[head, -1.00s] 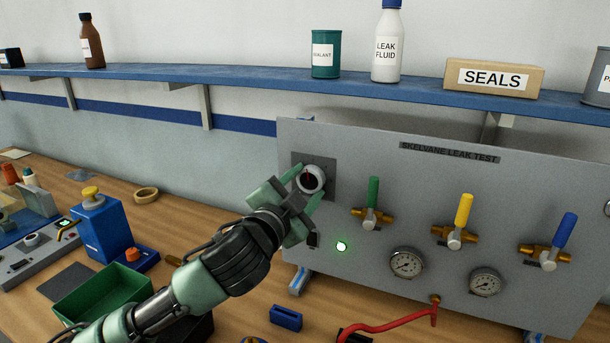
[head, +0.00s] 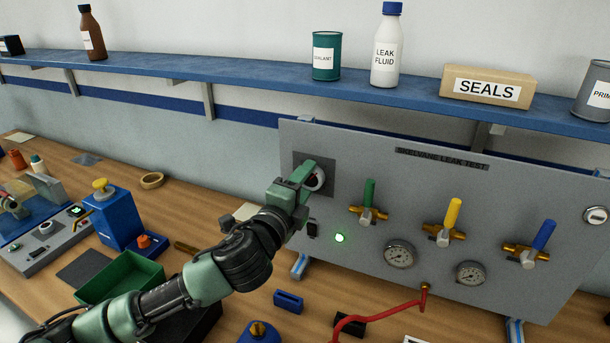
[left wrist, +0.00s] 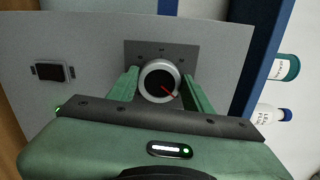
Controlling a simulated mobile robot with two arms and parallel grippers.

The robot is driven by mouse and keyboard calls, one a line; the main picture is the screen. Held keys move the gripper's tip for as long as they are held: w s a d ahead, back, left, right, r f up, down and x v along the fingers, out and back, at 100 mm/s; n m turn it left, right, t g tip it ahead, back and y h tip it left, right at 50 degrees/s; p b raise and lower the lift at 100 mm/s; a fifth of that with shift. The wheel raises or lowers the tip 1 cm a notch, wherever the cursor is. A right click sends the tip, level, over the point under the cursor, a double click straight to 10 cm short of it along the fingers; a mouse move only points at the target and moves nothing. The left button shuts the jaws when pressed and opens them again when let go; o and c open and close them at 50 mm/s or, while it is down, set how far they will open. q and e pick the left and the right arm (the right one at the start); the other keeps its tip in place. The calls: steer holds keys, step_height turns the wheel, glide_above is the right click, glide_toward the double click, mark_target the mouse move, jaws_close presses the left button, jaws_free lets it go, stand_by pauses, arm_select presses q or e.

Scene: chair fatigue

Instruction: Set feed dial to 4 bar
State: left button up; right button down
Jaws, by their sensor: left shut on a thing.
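The feed dial (left wrist: 159,82) is a round knob with a silver rim, a dark face and a red pointer mark. It sits on a dark square plate (left wrist: 131,50) on the grey test panel (head: 375,165). In the left wrist view the red mark points to the lower right. The scale marks on the plate are too small to read. My left gripper (left wrist: 162,90) is shut on the dial, one green finger on each side. In the head view my left gripper (head: 305,180) covers much of the dial (head: 318,179). My right gripper is not in view.
The panel carries green (head: 369,193), yellow (head: 453,213) and blue (head: 545,235) valve handles, two gauges and a lit green lamp (head: 339,238). A red hose (head: 380,319) runs below. A shelf (head: 230,86) with containers hangs above.

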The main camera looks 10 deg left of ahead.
arm_select(q)
steer(key=shift+m+p, duration=0.3)
steer(key=shift+m, duration=0.2)
steer(key=shift+f, duration=0.1)
steer(key=o, duration=1.4)
steer(key=s, duration=0.2)
steer(key=s+a+b, duration=0.1)
steer(key=s, duration=0.2)
steer(key=s+b, duration=0.1)
steer(key=s, duration=0.1)
steer(key=shift+s+a, duration=0.25)
steer(key=shift+s, duration=0.1)
